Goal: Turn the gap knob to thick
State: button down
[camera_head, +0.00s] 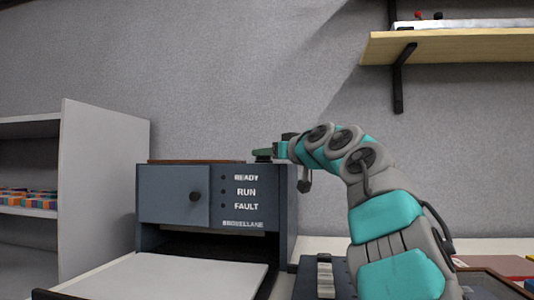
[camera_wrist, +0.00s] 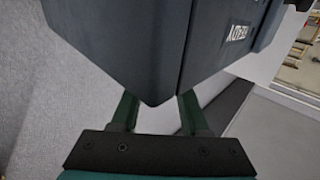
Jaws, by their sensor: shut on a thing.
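A blue-grey machine (camera_head: 172,197) with READY, RUN and FAULT labels stands left of centre in the head view. A small dark round knob (camera_head: 195,196) is on its front panel; I see no thick or gap marking. My gripper (camera_head: 263,155) is at the machine's top right edge, away from that front knob. In the wrist view the machine's dark corner (camera_wrist: 150,60) covers the space between and beyond the green fingers of my gripper (camera_wrist: 157,98). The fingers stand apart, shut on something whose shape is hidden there. I cannot tell whether it is the gap knob.
A pale tray or board (camera_head: 170,278) extends from the machine's open lower slot. A grey shelf unit (camera_head: 95,190) with colourful items stands at left. A wooden wall shelf (camera_head: 450,46) hangs at upper right. A dark box (camera_head: 308,280) sits right of the machine.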

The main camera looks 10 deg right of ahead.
jog(key=p, duration=0.2)
jog(key=shift+w+d+r+y+p, duration=0.1)
jog(key=shift+r+y+p, duration=0.15)
jog(key=shift+y+p, duration=0.1)
jog(key=shift+f+n+g+y+p, duration=0.2)
jog(key=shift+n+g+y+p, duration=0.25)
jog(key=shift+p, duration=0.5)
jog(key=shift+n+y+p, duration=0.25)
jog(key=shift+y+p, duration=0.05)
jog(key=shift+p, duration=0.55)
jog(key=shift+f+n+g+y, duration=0.1)
jog(key=shift+n+g+y, duration=0.25)
jog(key=shift+n+y, duration=0.05)
jog(key=shift+d+n+g+y, duration=0.15)
jog(key=shift+n+g+y, duration=0.95)
jog(key=shift+y, duration=0.3)
jog(key=shift+w, duration=0.1)
jog(key=shift+c, duration=2)
grip_release()
jog(key=shift+d, duration=0.1)
